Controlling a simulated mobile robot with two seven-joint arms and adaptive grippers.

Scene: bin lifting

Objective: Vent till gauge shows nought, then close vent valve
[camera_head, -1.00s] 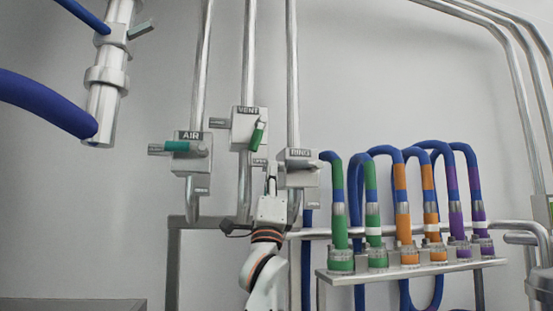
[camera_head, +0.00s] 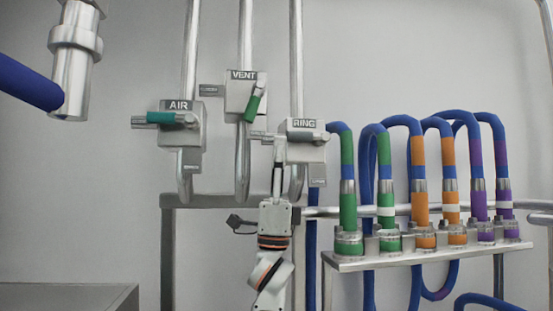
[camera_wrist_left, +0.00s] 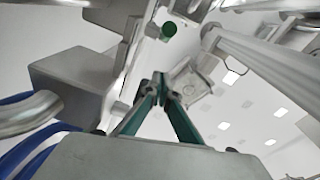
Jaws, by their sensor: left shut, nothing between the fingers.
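The VENT valve (camera_head: 241,92) is a grey box on a vertical pipe, with a green handle (camera_head: 254,106) pointing down and slightly left. In the left wrist view, a round green end (camera_wrist_left: 168,29), probably of this handle, shows beyond the fingers. My left gripper (camera_head: 279,148) points up at the left edge of the RING valve (camera_head: 306,150), below and right of the VENT handle. Its green-padded fingers (camera_wrist_left: 160,78) are shut and empty, apart from the green handle. No gauge reading can be made out. My right gripper is not in view.
The AIR valve (camera_head: 183,140), with a horizontal teal handle (camera_head: 166,118), is at left. A rack (camera_head: 430,258) of banded hoses stands at right. A thick blue hose (camera_head: 27,84) and metal pipe fitting (camera_head: 75,60) are at upper left. Open space lies between fitting and valves.

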